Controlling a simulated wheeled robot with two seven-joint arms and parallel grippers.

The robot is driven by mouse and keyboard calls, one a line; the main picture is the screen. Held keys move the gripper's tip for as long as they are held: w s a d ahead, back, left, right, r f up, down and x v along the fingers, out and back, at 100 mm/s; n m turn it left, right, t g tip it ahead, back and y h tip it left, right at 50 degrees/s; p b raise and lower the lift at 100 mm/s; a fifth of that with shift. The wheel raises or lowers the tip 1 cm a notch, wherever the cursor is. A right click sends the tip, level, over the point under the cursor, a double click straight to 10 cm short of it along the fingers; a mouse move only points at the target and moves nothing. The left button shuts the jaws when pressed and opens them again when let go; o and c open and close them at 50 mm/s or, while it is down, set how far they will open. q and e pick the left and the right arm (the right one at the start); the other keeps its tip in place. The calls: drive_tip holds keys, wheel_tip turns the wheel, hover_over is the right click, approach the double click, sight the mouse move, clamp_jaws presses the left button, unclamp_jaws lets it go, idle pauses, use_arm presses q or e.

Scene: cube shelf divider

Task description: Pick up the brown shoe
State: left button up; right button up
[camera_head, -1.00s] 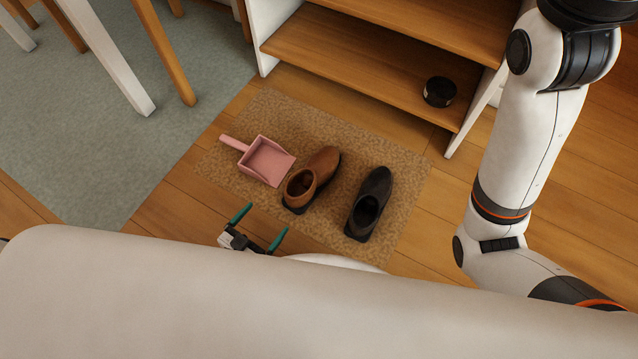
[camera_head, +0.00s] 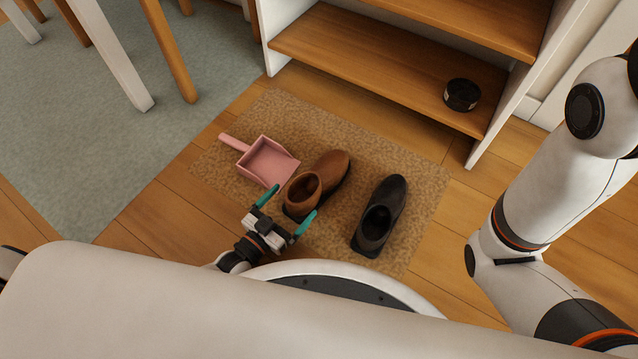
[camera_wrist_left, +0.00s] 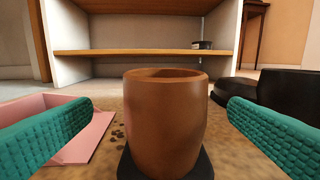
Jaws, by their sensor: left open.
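The brown shoe (camera_head: 318,184) stands upright on a tan mat, its open ankle end towards me. It also shows in the left wrist view (camera_wrist_left: 166,125), centred between the green fingers. My left gripper (camera_head: 286,207) is open and empty just in front of the shoe's ankle end. In the left wrist view the two fingertips (camera_wrist_left: 160,112) stand apart on either side of the shoe, with gaps on both sides. My right arm shows at the right, but its gripper is out of view.
A pink dustpan (camera_head: 266,163) lies left of the shoe, a black shoe (camera_head: 380,215) to its right. The mat (camera_head: 420,200) lies before a wooden shelf (camera_head: 380,75) holding a small black tin (camera_head: 461,95). Table legs stand on a grey rug (camera_head: 110,150) at left.

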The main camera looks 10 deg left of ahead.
sight(302, 202)
use_arm(q)
drive_tip(key=x, duration=0.1)
drive_tip(key=b+x, duration=0.2)
drive_tip(key=shift+w+d+f, duration=0.15)
drive_tip(key=shift+d+f, duration=0.1)
drive_tip(key=shift+d, duration=0.05)
drive_tip(key=shift+w+d+r, duration=0.1)
drive_tip(key=shift+w+r, duration=0.1)
drive_tip(key=shift+w, duration=0.05)
drive_tip(key=c, duration=1.1)
drive_tip(key=shift+c, duration=0.8)
drive_tip(key=shift+r, duration=0.15)
